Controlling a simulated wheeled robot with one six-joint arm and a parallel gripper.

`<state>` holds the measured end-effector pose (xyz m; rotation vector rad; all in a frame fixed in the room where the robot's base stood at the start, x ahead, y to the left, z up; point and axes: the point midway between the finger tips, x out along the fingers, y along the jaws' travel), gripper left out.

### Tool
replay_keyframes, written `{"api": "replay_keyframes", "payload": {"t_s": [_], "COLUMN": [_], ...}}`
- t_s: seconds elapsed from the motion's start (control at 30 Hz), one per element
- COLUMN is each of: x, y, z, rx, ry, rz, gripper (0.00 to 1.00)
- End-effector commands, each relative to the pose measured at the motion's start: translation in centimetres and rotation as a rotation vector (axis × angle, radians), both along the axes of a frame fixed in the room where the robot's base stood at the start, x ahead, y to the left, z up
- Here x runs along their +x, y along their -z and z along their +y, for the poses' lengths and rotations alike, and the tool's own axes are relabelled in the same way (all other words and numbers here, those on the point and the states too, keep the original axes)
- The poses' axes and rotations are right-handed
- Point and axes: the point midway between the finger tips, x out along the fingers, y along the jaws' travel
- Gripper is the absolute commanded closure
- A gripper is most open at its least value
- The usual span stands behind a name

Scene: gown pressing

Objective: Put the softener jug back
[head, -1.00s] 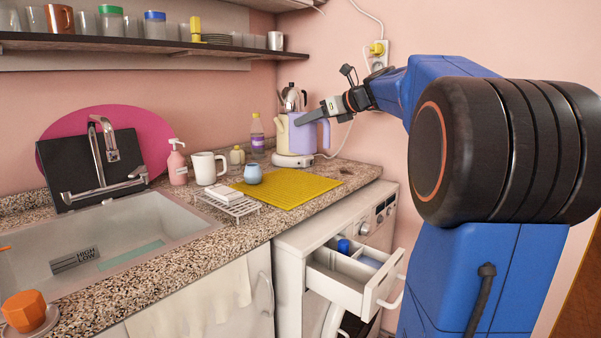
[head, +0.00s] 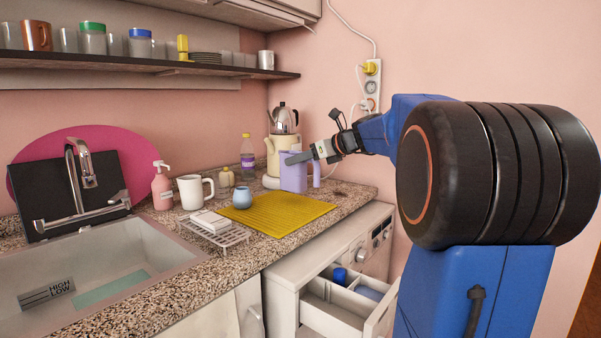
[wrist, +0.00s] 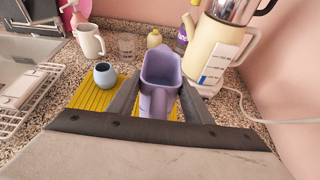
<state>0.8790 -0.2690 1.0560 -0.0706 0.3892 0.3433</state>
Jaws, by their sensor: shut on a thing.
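The lavender softener jug (head: 293,172) is upright at the back right of the counter, in front of the cream kettle (head: 274,150). My gripper (head: 303,157) is shut on the jug near its upper part. In the wrist view the open-topped jug (wrist: 161,68) sits between the two fingers of my gripper (wrist: 157,98), with its handle towards me. The jug's base is low, close to the counter by the yellow mat's far right corner; I cannot tell whether it touches.
The yellow mat (head: 290,213) holds a small blue cup (head: 243,198). A white mug (head: 193,191), a wire rack (head: 217,232) and a purple-labelled bottle (head: 247,158) stand nearby. The washer drawer (head: 335,309) is pulled open below.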

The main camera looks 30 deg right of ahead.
Motion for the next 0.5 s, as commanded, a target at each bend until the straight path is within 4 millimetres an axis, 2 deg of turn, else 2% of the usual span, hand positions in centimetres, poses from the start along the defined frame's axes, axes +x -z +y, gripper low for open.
{"api": "replay_keyframes", "payload": {"t_s": [0.27,0.5], "x": [0.0,0.0], "y": [3.4,3.7], "z": [0.0,0.0], "rx": [0.001,0.0], "ry": [0.001,0.0], "rz": [0.002,0.0], "gripper": [0.87,0.87]}}
